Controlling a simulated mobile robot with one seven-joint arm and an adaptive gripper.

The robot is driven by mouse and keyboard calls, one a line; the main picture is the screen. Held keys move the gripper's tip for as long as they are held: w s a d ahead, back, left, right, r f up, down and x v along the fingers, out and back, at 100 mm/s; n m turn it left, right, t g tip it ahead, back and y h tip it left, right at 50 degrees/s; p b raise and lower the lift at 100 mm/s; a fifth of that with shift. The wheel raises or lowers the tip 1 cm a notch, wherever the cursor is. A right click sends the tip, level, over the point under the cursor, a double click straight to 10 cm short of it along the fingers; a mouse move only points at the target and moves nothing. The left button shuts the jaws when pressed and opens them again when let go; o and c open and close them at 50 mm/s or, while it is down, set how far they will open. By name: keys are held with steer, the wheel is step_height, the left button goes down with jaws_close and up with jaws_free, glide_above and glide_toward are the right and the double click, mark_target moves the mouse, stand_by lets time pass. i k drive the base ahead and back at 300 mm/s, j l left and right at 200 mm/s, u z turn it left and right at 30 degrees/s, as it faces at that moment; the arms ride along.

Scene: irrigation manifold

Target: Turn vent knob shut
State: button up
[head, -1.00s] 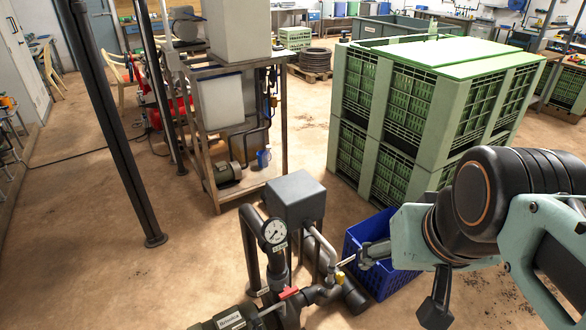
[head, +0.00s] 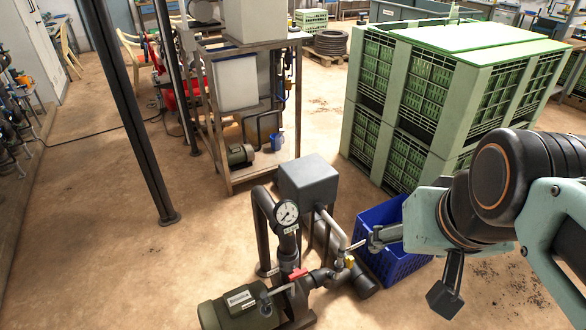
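The pump manifold stands on the floor at the bottom centre of the head view, with a pressure gauge (head: 286,213), a red handle (head: 298,274) and grey pipes. A small yellow part (head: 349,262) sits on the pipework at its right; I cannot tell whether it is the vent knob. My gripper (head: 352,247) reaches in from the right, its narrow tip close above the yellow part. I cannot tell whether they touch. The fingers are too small to tell whether they are open or shut.
A blue crate (head: 398,268) stands on the floor just behind and below my gripper. A grey box (head: 308,180) is on the manifold's far side, and a motor (head: 240,308) at its near left. Stacked green crates (head: 440,105) fill the back right. Floor at left is mostly open.

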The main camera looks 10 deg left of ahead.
mark_target(266, 302)
steer(key=k+j+u, duration=0.1)
steer(key=u, duration=0.2)
steer(key=j+u, duration=0.35)
steer(key=l+u, duration=0.4)
steer(key=l, duration=0.1)
